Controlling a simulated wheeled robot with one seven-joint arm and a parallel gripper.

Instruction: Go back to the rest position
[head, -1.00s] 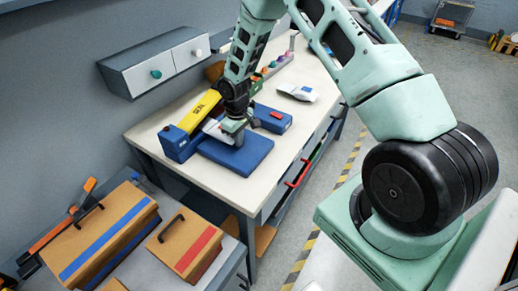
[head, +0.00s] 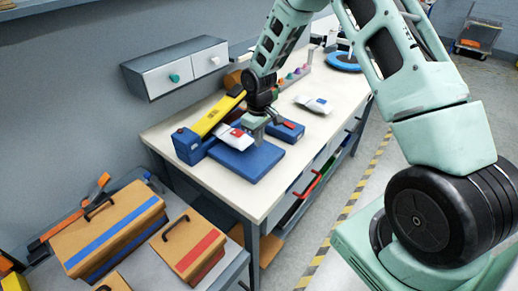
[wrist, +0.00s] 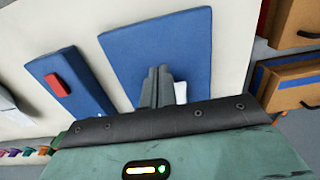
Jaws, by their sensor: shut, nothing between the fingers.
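My gripper (head: 259,137) is shut and empty, hanging above the far edge of a flat blue pad (head: 247,160) on the workbench. In the wrist view its two fingers (wrist: 157,75) are together over the pad. Beside the pad stands a blue device with a yellow arm (head: 213,115) marked SEAL. A white pouch (head: 232,136) with a red mark lies at that device, left of my gripper. A sliver of white (wrist: 181,92) shows beside the fingers in the wrist view; the gripper body hides the rest.
A blue block with a red top piece (head: 286,131) stands right of my gripper. Another white pouch (head: 315,104) lies farther back on the workbench (head: 196,175). A two-drawer wall cabinet (head: 173,70) hangs at left. Orange cases (head: 112,232) stand at front left. Floor is free at right.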

